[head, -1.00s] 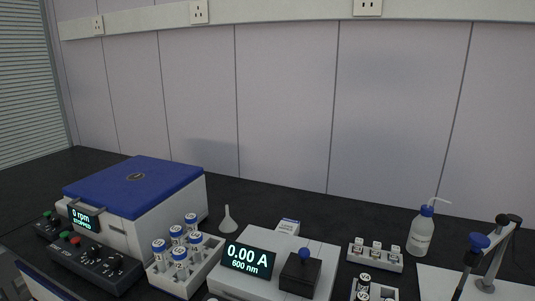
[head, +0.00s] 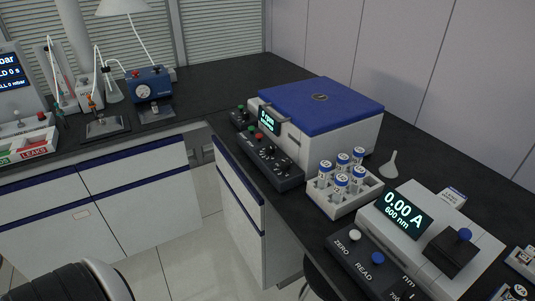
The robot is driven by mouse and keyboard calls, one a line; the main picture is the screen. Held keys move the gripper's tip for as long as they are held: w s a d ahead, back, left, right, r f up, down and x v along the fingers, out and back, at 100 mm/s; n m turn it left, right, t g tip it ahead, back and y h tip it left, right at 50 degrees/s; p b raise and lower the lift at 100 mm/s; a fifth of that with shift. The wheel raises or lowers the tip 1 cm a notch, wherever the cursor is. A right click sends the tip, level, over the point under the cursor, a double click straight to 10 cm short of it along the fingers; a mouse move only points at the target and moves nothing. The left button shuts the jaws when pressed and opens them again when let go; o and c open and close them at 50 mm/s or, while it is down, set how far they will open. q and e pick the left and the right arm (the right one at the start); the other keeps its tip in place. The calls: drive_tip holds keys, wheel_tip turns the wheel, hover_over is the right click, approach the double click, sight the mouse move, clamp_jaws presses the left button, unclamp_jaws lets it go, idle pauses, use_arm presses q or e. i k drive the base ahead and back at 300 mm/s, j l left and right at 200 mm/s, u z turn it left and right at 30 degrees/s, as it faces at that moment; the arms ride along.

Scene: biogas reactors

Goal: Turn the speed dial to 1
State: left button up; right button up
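A black control box (head: 272,160) stands along the front of the blue-lidded centrifuge (head: 322,112). It carries a green button, a red button and several dark dials (head: 284,165) with small white marks. Their labels and settings are too small to read, so I cannot tell which one is the speed dial. The centrifuge display (head: 268,122) appears to read 0 rpm, with a blurred line under it. The lid is down. Neither of my grippers is in view.
A white rack (head: 340,208) of capped tubes stands right of the control box. A photometer (head: 405,213) showing 0.00 A has a ZERO and READ panel in front. A small green-button box (head: 242,117) is at the left. Bare black bench (head: 215,92) lies beyond.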

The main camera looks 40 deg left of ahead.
sight(270, 149)
drive_tip(key=u, duration=1.1)
